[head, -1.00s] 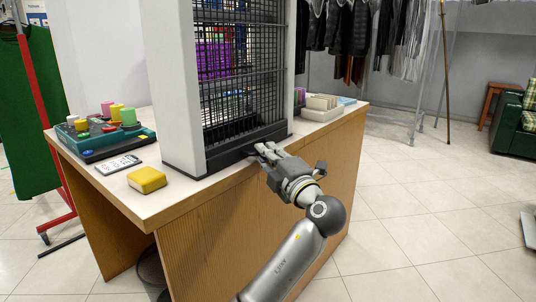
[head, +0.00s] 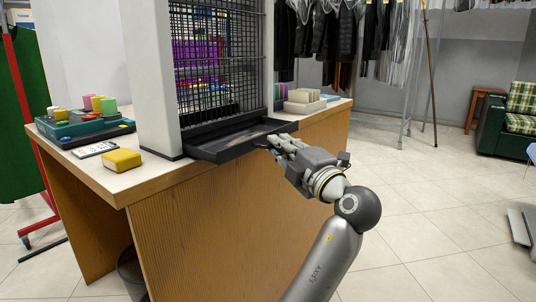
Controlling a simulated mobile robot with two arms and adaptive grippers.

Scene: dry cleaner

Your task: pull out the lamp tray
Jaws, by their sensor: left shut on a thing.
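The lamp tray (head: 218,152) is a shallow black tray at the foot of a tall mesh-fronted cabinet (head: 155,80) on the counter. It sticks partway out of the cabinet, and its front reaches about the counter's front edge. Its inner floor shows, and its rear part is hidden inside the cabinet. My left gripper (head: 272,143) is at the right part of the tray's front and is shut on it. The exact grip point is partly hidden by the fingers. My right gripper is not in view.
On the counter (head: 125,185) left of the cabinet are a yellow block (head: 122,160), a white card (head: 95,149) and a teal tray of colored pieces (head: 85,125). A white box (head: 304,106) stands right of the cabinet. The floor (head: 430,215) in front is clear.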

